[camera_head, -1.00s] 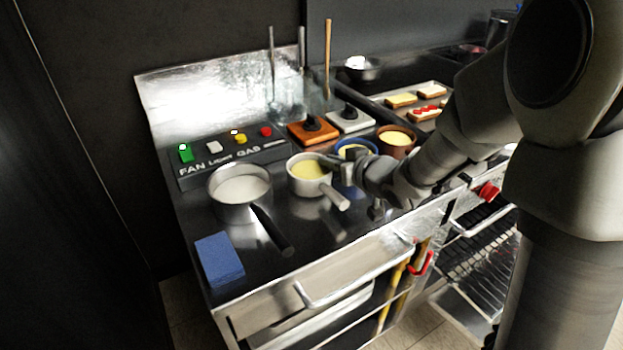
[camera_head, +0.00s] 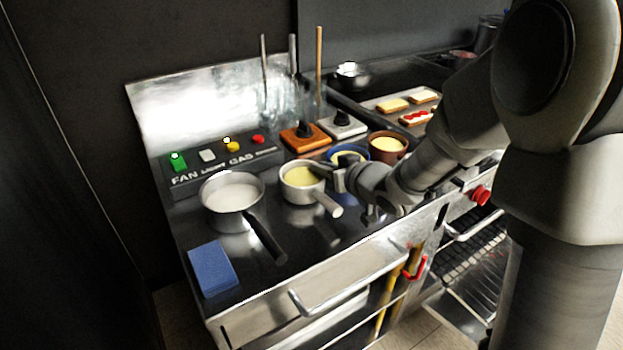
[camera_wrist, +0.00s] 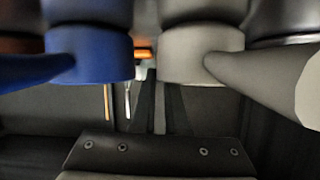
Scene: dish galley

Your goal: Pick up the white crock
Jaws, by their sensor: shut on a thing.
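The white crock (camera_head: 297,191) is a round pot with yellow contents and a stubby side handle, upright at the middle of the steel counter. It also shows at the upper right in the wrist view (camera_wrist: 190,62). My gripper (camera_head: 328,172) reaches in from the right and is shut on the crock's right side at the rim. The exact contact of the fingertips is hidden. I cannot tell any clear gap between the crock and the counter.
A blue crock (camera_head: 336,158) stands close on the right, partly behind my gripper, and a brown crock (camera_head: 387,157) is beyond it. A steel saucepan (camera_head: 222,218) with a dark handle is at left. A blue block (camera_head: 213,268) lies at the front left corner.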

